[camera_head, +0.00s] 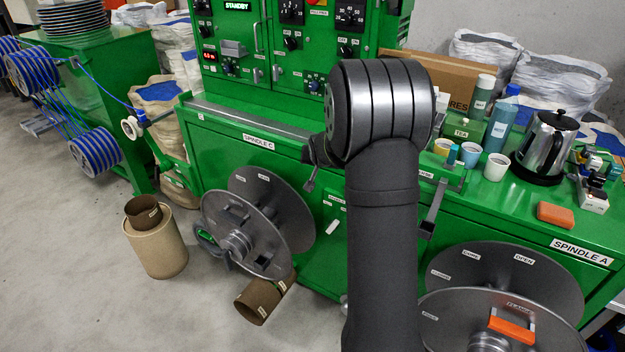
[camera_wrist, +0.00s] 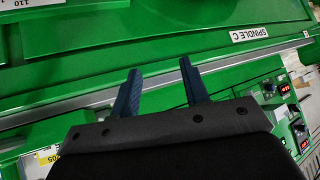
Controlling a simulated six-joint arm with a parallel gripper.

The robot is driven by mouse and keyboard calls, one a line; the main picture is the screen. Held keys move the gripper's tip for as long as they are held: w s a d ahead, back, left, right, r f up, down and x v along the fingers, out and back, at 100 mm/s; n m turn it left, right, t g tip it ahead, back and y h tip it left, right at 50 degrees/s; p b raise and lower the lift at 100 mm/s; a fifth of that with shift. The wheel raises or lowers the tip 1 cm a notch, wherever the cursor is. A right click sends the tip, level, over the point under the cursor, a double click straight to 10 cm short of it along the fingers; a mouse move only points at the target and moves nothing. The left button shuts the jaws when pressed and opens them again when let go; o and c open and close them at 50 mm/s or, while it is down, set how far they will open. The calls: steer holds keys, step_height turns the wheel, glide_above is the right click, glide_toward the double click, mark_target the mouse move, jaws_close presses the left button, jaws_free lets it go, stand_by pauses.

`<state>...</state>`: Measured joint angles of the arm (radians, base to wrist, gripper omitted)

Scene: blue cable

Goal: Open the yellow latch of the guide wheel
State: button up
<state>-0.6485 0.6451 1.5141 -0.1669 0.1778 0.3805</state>
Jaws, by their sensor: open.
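A small pale wheel (camera_head: 131,128), which looks like the guide wheel, sits at the left end of the green machine in the head view. The blue cable (camera_head: 107,92) runs down to it from the cable rig on the left. I cannot make out a yellow latch on it at this size. My gripper (camera_wrist: 160,75) shows in the wrist view with its two blue fingers spread apart and nothing between them. It is over the green machine near the SPINDLE C label (camera_wrist: 249,35). In the head view my arm hides most of it. The wheel is not in the wrist view.
The green machine (camera_head: 265,165) fills the middle, with a control cabinet (camera_head: 270,40) at its back. Cups, a tea box and a kettle (camera_head: 545,145) stand on its right side. A spindle C reel (camera_head: 258,222) juts from the front. Sacks (camera_head: 160,100) stand beside the wheel.

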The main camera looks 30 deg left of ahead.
step_height(320, 180, down, 7)
steer(key=s+a+y, duration=0.1)
steer(key=shift+a+r+n, duration=0.2)
steer(key=shift+a+n, duration=0.15)
steer(key=shift+n, duration=0.05)
steer(key=shift+s, duration=0.1)
